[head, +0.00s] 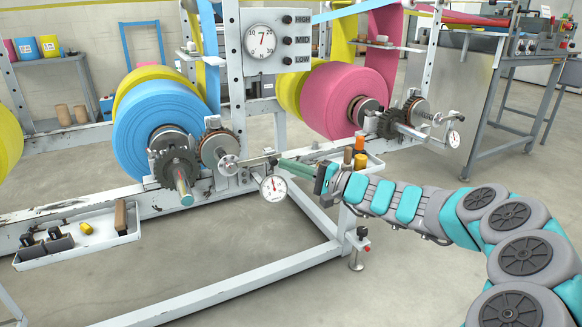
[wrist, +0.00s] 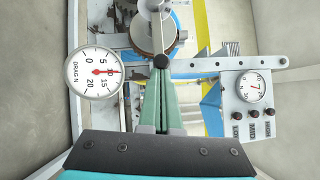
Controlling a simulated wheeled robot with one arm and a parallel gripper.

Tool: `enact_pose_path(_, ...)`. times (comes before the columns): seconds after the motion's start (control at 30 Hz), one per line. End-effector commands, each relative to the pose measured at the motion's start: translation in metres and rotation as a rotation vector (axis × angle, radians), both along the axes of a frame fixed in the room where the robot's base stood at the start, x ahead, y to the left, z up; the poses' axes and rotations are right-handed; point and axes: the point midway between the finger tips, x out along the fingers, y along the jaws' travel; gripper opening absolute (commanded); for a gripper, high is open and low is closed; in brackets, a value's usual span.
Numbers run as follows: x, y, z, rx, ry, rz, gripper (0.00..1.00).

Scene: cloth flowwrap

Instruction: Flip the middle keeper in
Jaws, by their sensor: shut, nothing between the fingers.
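The middle station carries a large blue roll (head: 155,130), with a dark toothed wheel and a green spindle end (head: 183,188) in front. Beside it is a brake hub (head: 218,150) with a pale lever (head: 258,160) running right. My gripper (head: 283,163) is shut, its green fingers pointing left at the lever's end. In the wrist view my gripper (wrist: 160,75) has its fingertips at a black round knob (wrist: 160,62); I cannot tell whether they touch. The fingers hide part of the hub area. I cannot tell for sure which part is the middle keeper.
A drag gauge (head: 273,188) hangs below the lever. A panel (head: 265,40) reads 7 beside HIGH, MID and LOW knobs. A pink roll (head: 345,98) stands right. White trays (head: 75,245) hold small parts on the frame. Open floor lies in front.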

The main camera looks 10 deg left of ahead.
Motion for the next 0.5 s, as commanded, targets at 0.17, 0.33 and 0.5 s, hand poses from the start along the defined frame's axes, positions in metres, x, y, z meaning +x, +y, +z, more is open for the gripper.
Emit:
enact_pose_path(0.17, 0.002, -0.008, -0.002, -0.001, -0.001, 0.002, 0.0)
enact_pose_path(0.33, 0.009, -0.035, -0.007, 0.001, -0.001, -0.002, 0.0)
enact_pose_path(0.5, -0.005, -0.071, -0.011, 0.001, 0.0, -0.004, 0.0)
